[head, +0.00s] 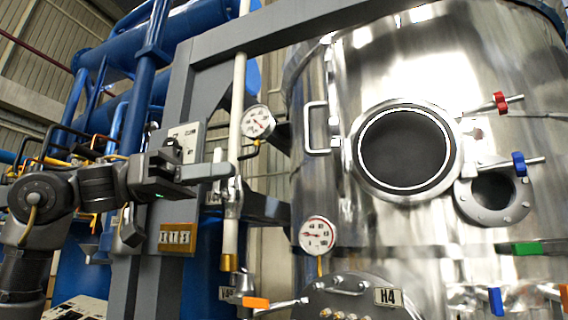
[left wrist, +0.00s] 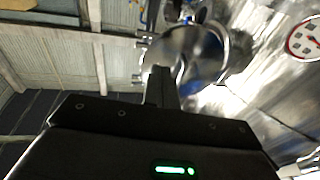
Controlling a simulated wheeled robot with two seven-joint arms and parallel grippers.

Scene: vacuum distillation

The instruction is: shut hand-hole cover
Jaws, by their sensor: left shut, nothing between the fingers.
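A round port (head: 357,150) with a bright ring and dark inside sits in the steel vessel wall; I cannot tell whether it is open or glazed. A bolted round steel cover (head: 345,300), beside a tag reading H4, is cut off by the bottom edge; I cannot tell whether it is shut. My left gripper (head: 222,171) is shut and empty, left of the vessel and apart from both. In the left wrist view its fingers (left wrist: 160,85) show dark against a shiny round steel part (left wrist: 195,55), which I cannot identify surely. My right gripper is not in view.
A looped handle (head: 308,128) is on the vessel left of the port. Two dial gauges (head: 258,122) (head: 317,235) and a pale vertical pipe (head: 236,130) stand near my gripper. Valves with red (head: 500,102) and blue (head: 519,164) levers are at right.

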